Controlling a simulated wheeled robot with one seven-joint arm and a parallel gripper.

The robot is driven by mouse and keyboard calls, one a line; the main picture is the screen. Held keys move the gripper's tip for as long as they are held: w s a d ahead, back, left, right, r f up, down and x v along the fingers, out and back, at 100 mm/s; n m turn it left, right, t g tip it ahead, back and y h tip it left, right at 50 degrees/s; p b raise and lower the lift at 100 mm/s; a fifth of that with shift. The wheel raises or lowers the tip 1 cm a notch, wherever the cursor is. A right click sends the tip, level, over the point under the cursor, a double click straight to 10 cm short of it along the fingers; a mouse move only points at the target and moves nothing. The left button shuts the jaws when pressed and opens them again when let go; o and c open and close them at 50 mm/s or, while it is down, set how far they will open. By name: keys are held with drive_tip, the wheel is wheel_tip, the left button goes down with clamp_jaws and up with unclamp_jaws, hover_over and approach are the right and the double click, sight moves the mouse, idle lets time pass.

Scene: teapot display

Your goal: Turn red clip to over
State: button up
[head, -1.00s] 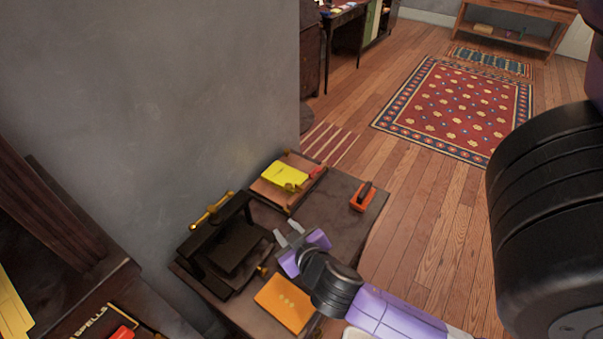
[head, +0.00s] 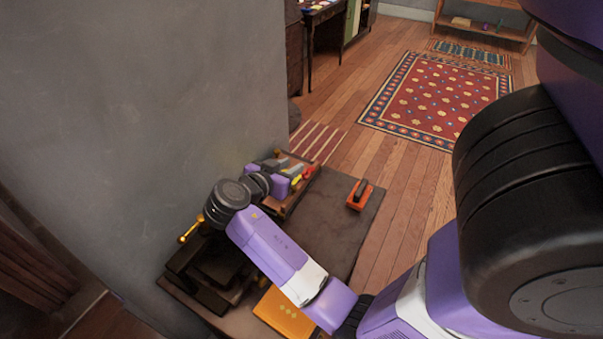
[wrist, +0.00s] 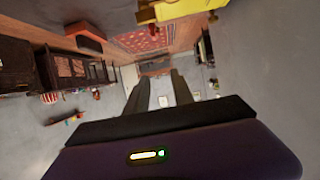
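The red clip (head: 309,171) is a small red piece at the right end of a wooden tray, in the head view. Yellow papers (head: 296,169) on that tray are mostly hidden by my gripper. My gripper (head: 288,167) is over the tray, left of the clip and close to it. In the wrist view my gripper's two fingers (wrist: 159,84) stand apart with nothing between them. I cannot tell whether a finger touches the clip. A yellow thing (wrist: 190,8) shows at the top of the wrist view.
A dark table (head: 335,225) carries the tray, a red-orange stapler-like object (head: 359,195), a dark press (head: 210,265) with a brass handle and an orange book (head: 280,315). A grey wall (head: 130,110) stands close on the left. The table's middle right is bare.

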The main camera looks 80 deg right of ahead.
approach(305, 172)
drive_tip(key=shift+s+d, duration=0.15)
drive_tip(key=shift+d, duration=0.35)
drive_tip(key=p+x, duration=0.1)
drive_tip(key=x, duration=0.6)
drive_tip(key=shift+d+f, duration=0.25)
drive_tip(key=shift+f, duration=0.05)
clamp_jaws()
